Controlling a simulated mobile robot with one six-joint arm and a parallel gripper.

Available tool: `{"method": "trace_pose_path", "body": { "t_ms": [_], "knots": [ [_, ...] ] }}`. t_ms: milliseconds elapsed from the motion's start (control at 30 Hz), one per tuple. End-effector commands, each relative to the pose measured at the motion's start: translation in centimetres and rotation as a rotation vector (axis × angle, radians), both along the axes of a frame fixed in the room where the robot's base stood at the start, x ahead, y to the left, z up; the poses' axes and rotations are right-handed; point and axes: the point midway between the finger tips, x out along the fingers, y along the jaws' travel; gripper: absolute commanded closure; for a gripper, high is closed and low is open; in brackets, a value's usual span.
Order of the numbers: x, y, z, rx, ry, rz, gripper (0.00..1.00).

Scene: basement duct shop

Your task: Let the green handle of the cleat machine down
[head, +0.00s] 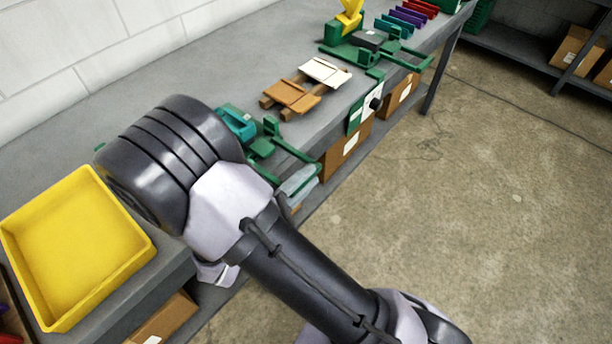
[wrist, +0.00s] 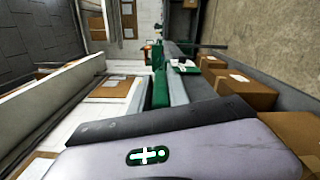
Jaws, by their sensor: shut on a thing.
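The cleat machine (head: 262,150) is a green frame on the front edge of the bench, partly hidden behind my arm. Its green handle (head: 296,153) reaches out over the bench edge. My gripper (head: 298,181) seems to be the pale grey part low beside this handle, mostly covered by my arm. In the wrist view its pale body fills the bottom, and a green bar (wrist: 160,88) stands just beyond it. My gripper is shut on what appears to be the green handle. The fingertips and the contact are hidden in both views.
A yellow tray (head: 75,245) stands at the left. Brown and white pieces (head: 292,96) lie mid-bench. Another green machine with a yellow lever (head: 348,22) stands farther along. Cardboard boxes (head: 345,147) sit under the bench. The floor at the right is open.

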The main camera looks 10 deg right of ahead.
Motion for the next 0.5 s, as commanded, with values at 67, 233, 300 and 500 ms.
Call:
{"method": "trace_pose_path", "body": {
  "t_ms": [67, 233, 300, 500],
  "knots": [
    [0.11, 0.10, -0.36, 0.000, 0.003, 0.004, 1.00],
    [0.13, 0.12, -0.57, 0.000, 0.004, 0.005, 1.00],
    [0.13, 0.12, -0.61, -0.001, 0.005, 0.005, 1.00],
    [0.11, 0.12, -0.70, -0.001, 0.008, 0.005, 1.00]
  ]
}}
